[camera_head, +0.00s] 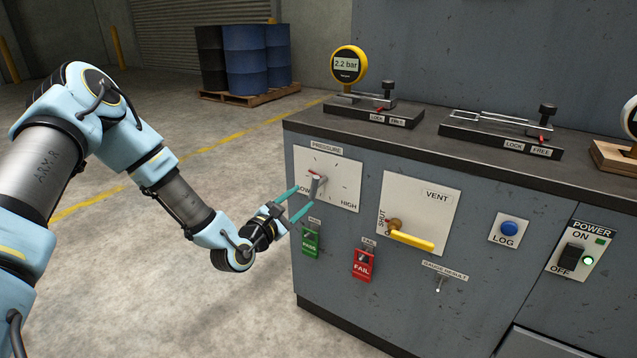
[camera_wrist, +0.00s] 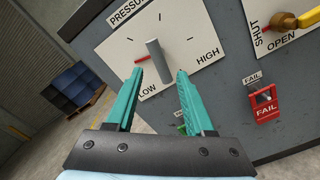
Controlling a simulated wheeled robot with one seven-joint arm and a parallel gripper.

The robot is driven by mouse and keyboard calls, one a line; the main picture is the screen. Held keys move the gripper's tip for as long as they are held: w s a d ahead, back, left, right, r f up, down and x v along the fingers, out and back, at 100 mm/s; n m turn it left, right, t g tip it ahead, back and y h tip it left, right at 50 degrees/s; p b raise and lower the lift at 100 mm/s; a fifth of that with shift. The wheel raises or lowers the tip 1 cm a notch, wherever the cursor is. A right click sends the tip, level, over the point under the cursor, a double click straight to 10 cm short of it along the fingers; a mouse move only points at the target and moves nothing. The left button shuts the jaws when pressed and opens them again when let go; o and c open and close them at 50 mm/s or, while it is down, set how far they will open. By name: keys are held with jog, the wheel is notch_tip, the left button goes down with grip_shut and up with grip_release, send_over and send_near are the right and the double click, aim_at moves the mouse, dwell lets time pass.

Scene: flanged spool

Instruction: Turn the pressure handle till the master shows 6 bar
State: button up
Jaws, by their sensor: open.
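The pressure handle (camera_head: 315,186) is a grey bar on a white dial plate (camera_head: 345,176) marked LOW and HIGH, with a red pointer toward its left side. The master gauge (camera_head: 347,65) is yellow and round, and its display reads 2.2 bar. My gripper (camera_head: 296,202) has teal fingers and is open at the dial, one finger above and one below the handle in the head view. In the wrist view the grey handle (camera_wrist: 157,62) stands beyond and between the two open fingertips (camera_wrist: 160,72). I cannot tell whether either finger touches it.
A yellow vent lever (camera_head: 412,242) is right of the dial. Green (camera_head: 311,240) and red (camera_head: 363,265) tag switches sit below. A blue LOG button (camera_head: 509,229) and a power switch (camera_head: 571,257) are farther right. Clamp stands (camera_head: 375,110) line the bench top. The floor at left is open.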

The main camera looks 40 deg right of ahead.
aim_at(319, 184)
jog(key=x, duration=0.9)
jog(key=shift+w+d+p, duration=0.1)
jog(key=shift+d+p, duration=0.2)
jog(key=shift+p, duration=0.05)
grip_shut()
